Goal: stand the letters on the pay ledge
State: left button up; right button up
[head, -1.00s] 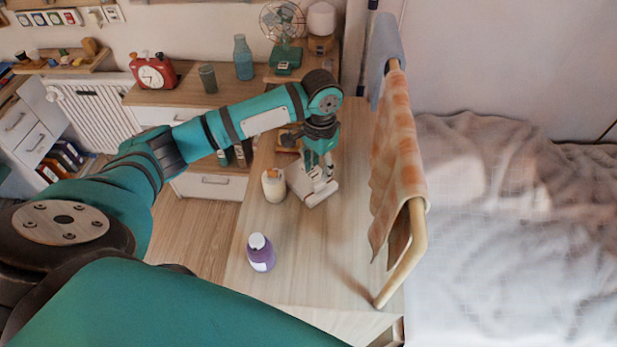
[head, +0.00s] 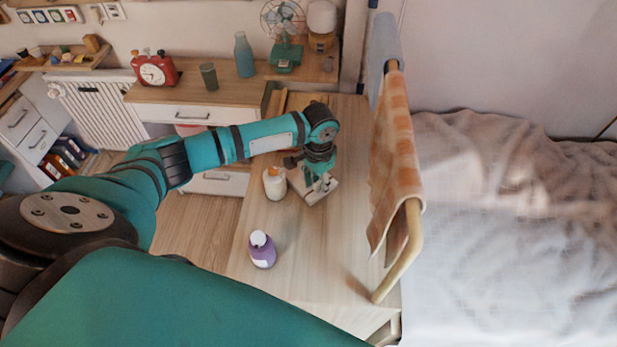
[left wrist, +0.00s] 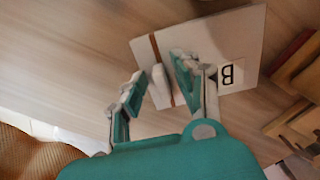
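A flat white piece (head: 328,191) with a brown stripe lies on the wooden desk (head: 310,250). In the left wrist view this white piece (left wrist: 247,37) bears a label with the letter B (left wrist: 231,75). A small white knob-like part (left wrist: 161,84) stands up from it. My left gripper (head: 322,184) points down over it. In the left wrist view its fingers (left wrist: 158,82) are apart, one on each side of the knob, with a gap visible at the left finger. I cannot make out a pay ledge or separate letters for sure. My right gripper is not in view.
A white bottle (head: 275,186) stands close left of my gripper, a purple bottle (head: 262,250) nearer. A rail with an orange cloth (head: 393,165) borders the desk at right, before the bed (head: 510,240). Wooden pieces (left wrist: 297,75) lie beside the white piece.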

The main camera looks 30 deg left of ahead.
pick_arm(q)
grip_shut()
